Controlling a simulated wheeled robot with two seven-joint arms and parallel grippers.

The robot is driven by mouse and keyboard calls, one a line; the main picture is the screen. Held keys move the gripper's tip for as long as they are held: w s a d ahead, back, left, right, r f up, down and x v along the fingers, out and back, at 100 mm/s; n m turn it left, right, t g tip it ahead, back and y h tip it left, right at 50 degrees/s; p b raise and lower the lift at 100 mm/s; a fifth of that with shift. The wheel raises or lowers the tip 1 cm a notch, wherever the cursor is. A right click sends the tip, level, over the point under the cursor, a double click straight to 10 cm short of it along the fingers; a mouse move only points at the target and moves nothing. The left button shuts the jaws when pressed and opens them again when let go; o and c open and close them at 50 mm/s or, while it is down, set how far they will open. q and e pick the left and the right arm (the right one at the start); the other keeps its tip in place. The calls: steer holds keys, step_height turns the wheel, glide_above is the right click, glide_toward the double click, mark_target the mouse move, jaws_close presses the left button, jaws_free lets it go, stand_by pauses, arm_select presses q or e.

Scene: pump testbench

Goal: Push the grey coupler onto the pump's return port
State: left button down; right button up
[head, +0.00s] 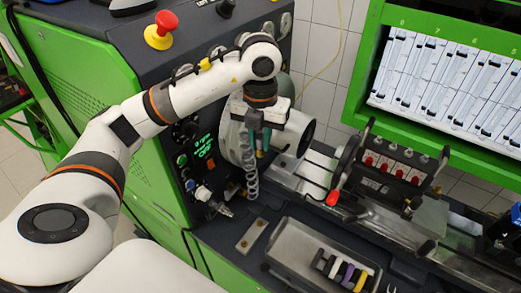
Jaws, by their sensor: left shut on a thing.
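My left gripper (260,143) points down from the wrist in front of the bench's round silver-white drive housing. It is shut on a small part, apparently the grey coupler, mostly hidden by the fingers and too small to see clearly. A coiled grey hose (251,172) hangs just below and left of the gripper, down toward the bench deck. The pump (378,178), a dark block with several red caps on top, sits on the rail to the right, well apart from the gripper. I cannot make out its return port. My right gripper is not in view.
A metal tray (290,243) with several coloured rings stands at the front. A red-tipped lever (333,197) sticks out left of the pump. A metal fitting (222,208) projects from the control panel; a red emergency button (161,29) is above. A green rack (440,119) stands behind right.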

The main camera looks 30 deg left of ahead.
arm_select(q)
steer(key=shift+w+a+r, duration=0.1)
steer(key=shift+a+r, duration=0.05)
steer(key=shift+r, duration=0.5)
steer(key=shift+w+a, duration=0.1)
steer(key=shift+w+a+f+b, duration=0.35)
steer(key=shift+w+b, duration=0.25)
steer(key=shift+b, duration=0.1)
